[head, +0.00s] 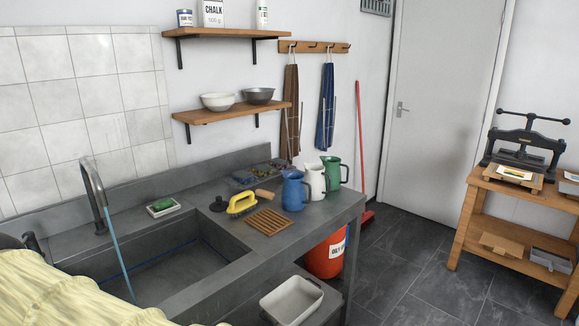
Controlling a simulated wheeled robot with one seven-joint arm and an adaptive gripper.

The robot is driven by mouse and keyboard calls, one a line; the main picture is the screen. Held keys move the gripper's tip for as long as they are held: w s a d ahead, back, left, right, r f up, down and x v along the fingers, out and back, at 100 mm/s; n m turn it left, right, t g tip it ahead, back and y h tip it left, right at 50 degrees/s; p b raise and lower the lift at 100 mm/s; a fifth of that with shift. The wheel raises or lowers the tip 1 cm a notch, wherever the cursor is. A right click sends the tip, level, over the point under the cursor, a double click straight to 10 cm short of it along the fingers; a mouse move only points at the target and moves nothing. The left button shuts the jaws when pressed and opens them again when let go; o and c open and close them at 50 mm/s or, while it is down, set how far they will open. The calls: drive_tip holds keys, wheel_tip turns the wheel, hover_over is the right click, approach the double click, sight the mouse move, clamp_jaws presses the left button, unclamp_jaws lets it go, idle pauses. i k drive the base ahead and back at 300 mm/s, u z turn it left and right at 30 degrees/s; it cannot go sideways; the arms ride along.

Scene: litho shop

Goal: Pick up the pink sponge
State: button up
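I see no pink sponge in the head view. A green block (162,203) lies in a small white dish (151,212) on the grey counter, behind the sink (165,268). It could be soap or a sponge; I cannot tell which. Small dark and bluish items (245,177) lie at the back of the counter, too small to make out. My gripper is not in view. The left part of the sink is hidden by a pale yellow crinkled shape in the lower left corner.
Blue (294,192), white (316,183) and green (332,172) jugs stand near the counter's right end. A wooden slatted rack (268,221) lies before them. A faucet (94,190) rises left. A red bucket (325,257) stands underneath. Dark floor (415,265) is clear rightward.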

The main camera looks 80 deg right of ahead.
sight(280, 164)
drive_tip(key=z, duration=3.9)
drive_tip(key=i, duration=3.9)
drive_tip(key=u, duration=3.95)
